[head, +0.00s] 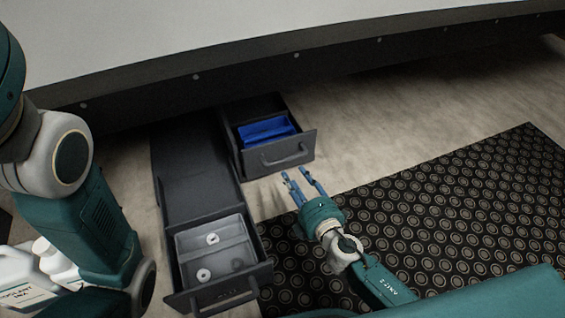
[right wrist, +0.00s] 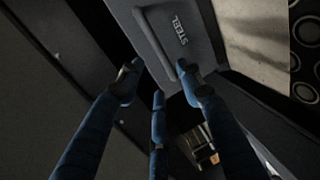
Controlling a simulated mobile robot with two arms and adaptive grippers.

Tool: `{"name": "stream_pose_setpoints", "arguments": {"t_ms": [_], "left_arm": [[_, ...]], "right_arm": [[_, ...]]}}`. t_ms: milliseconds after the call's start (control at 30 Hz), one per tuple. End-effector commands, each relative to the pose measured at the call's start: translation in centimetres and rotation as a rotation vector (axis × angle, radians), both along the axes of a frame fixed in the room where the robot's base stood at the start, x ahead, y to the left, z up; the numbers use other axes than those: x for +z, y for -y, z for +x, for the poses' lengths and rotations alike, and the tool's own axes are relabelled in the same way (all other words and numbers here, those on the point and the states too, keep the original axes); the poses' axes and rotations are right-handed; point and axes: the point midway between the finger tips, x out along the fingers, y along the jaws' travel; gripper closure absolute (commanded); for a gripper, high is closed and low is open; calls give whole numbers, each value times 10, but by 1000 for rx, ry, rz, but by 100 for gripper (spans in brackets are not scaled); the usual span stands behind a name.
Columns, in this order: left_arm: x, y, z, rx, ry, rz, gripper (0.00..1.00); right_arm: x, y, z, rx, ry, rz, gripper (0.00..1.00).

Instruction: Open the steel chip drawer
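The lettering cannot be read there. My right gripper is open and empty, its spread fingers just in front of that drawer; they also show in the right wrist view (right wrist: 157,80). My left arm shows at the left, but its gripper does not.
A second dark drawer (head: 197,185) to the left is pulled far out, holding a grey tray (head: 238,228) with white rings. White jugs (head: 45,262) stand at lower left. A patterned black mat (head: 440,205) covers the floor at right. The booth's lower edge (head: 350,60) runs above the drawers.

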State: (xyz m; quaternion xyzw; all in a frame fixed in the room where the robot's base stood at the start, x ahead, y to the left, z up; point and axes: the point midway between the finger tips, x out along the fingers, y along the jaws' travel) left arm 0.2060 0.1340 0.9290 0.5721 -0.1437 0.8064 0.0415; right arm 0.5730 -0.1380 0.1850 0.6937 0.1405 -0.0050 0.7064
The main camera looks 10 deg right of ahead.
Motion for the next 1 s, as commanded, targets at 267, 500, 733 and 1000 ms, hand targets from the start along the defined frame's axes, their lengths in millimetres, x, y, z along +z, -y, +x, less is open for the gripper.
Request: {"name": "stream_pose_setpoints", "arguments": {"t_ms": [267, 500, 733, 1000], "left_arm": [[-6, 0, -9, 1, 23, 1, 60], [-20, 1, -10, 1, 23, 1, 60], [-26, 1, -10, 1, 24, 1, 60], [-25, 1, -10, 1, 24, 2, 60]], "right_arm": [[-10, -8, 42, -1, 4, 0, 64], [-19, -16, 83, 0, 4, 0, 64], [-21, -20, 101, 0, 2, 0, 64], [-21, -20, 102, 0, 1, 0, 64]]}}
